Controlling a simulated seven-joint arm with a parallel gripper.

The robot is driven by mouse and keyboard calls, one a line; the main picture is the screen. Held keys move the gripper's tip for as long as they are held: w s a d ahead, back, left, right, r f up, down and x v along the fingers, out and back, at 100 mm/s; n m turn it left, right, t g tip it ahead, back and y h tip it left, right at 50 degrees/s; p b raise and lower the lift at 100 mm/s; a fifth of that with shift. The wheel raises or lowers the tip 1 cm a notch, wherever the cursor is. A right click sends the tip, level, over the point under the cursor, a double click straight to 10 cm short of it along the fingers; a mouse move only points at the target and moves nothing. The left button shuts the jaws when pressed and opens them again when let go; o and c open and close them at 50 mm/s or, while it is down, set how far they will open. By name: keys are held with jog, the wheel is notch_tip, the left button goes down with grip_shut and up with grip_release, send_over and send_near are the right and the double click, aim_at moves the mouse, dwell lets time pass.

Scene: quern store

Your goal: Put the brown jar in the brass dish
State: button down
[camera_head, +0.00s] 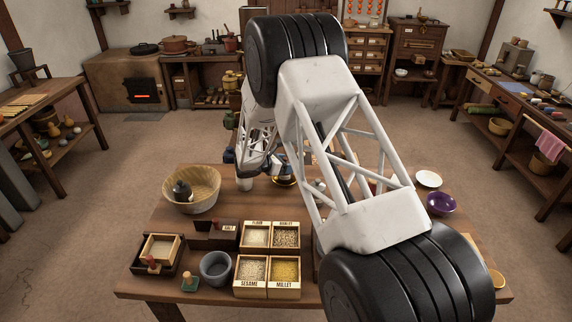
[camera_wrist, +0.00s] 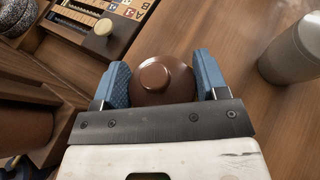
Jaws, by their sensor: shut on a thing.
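The brown jar (camera_wrist: 153,77), round with a knob on top, sits between the two blue fingers of my gripper (camera_wrist: 163,83) in the wrist view. The fingers press on it from both sides. A small yellowish rim, seemingly the brass dish (camera_head: 285,182), shows partly just below and right of my gripper. I cannot tell how far the jar is above the table.
A pale cup (camera_head: 245,184) stands close to my gripper. Labelled grain boxes (camera_head: 256,236) and a grey mortar (camera_head: 215,268) fill the front. A purple bowl (camera_head: 441,204) and a white plate (camera_head: 428,178) are at right.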

jog(key=shift+f, duration=0.1)
jog(key=shift+c, duration=0.8)
grip_release()
jog(key=v, duration=1.2)
